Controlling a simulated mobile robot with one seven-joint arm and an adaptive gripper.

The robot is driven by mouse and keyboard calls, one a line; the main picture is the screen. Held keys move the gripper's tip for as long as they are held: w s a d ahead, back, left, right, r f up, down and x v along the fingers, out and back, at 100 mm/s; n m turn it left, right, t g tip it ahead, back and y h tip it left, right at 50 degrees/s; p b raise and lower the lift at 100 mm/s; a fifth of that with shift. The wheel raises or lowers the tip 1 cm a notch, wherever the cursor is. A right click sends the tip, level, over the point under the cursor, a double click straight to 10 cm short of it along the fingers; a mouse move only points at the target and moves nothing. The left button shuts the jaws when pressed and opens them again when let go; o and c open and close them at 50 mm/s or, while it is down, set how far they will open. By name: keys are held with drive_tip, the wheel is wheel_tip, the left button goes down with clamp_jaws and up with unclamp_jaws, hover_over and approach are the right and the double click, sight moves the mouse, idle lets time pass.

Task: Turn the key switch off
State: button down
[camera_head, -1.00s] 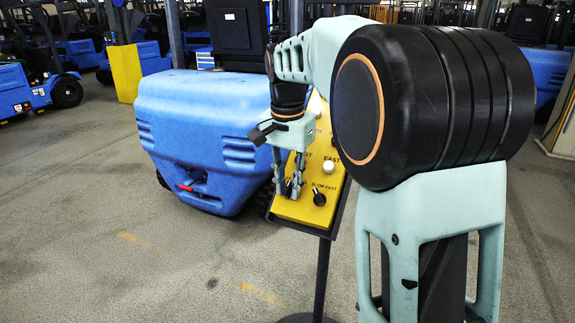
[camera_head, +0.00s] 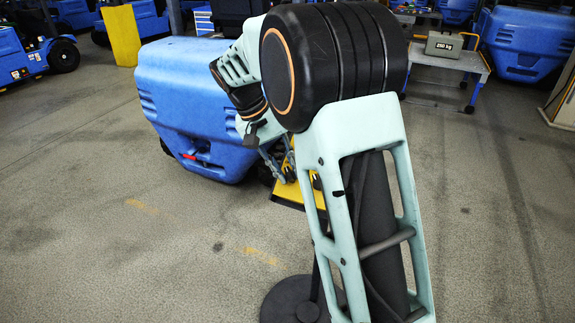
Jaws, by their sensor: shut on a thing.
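The yellow control panel (camera_head: 289,192) stands on a post in the middle of the picture, mostly hidden behind my arm. My gripper (camera_head: 285,174) reaches down to the panel's left part, its fingers close together. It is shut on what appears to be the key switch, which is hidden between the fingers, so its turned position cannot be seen. A black selector knob (camera_head: 316,181) shows partly at the edge of my arm, to the right of the fingers.
A blue vehicle body (camera_head: 195,105) stands close behind and left of the panel. The panel's round black base (camera_head: 285,300) is on the floor. A grey weight (camera_head: 444,44) sits on a cart at the upper right. The floor at left is clear.

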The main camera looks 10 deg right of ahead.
idle(0.4)
drive_tip(key=c, duration=2)
unclamp_jaws()
drive_tip(key=shift+c, duration=0.2)
drive_tip(key=shift+r, duration=0.1)
drive_tip(key=v, duration=1.2)
